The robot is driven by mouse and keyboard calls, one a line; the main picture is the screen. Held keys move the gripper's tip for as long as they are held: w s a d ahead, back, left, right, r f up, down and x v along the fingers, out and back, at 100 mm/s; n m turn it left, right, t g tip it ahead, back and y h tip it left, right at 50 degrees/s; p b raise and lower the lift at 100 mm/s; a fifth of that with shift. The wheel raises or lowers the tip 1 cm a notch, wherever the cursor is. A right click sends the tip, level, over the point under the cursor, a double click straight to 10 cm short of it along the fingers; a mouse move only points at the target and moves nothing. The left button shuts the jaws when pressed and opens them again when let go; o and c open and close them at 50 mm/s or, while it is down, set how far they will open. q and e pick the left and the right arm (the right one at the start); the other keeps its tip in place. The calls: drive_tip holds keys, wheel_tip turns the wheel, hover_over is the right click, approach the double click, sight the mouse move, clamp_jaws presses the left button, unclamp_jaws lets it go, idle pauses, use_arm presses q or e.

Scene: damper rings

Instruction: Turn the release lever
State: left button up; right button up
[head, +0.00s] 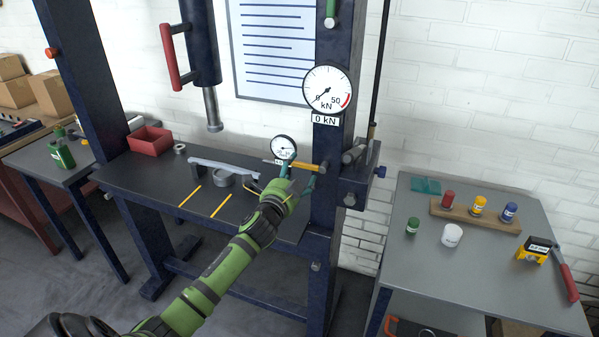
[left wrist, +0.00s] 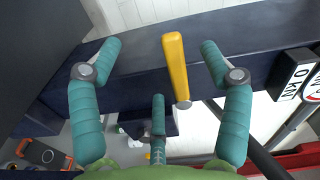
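The yellow release lever (head: 305,167) sticks out from the press's right upright, just above the bench. It also shows in the left wrist view (left wrist: 174,62), pointing up the picture from a small grey end. My left gripper (head: 297,181) is at the lever, with its green arm reaching in from below. In the left wrist view, its teal fingers (left wrist: 160,50) are spread, one on each side of the lever with clear gaps, and a third finger is below. The gripper is open and holds nothing. My right gripper is in neither view.
A dial gauge (head: 284,148) stands close to the gripper. The large force gauge (head: 327,88) reads near 0 kN. A grey ring (head: 223,179) and a light bar (head: 222,168) lie on the press bench (head: 150,180). A grey table (head: 400,262) with small bottles stands right.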

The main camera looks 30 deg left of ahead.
use_arm(q)
drive_tip(key=shift+s, duration=0.25)
drive_tip(key=p+v, duration=0.2)
drive_tip(key=v, duration=0.4)
idle(0.5)
idle(0.3)
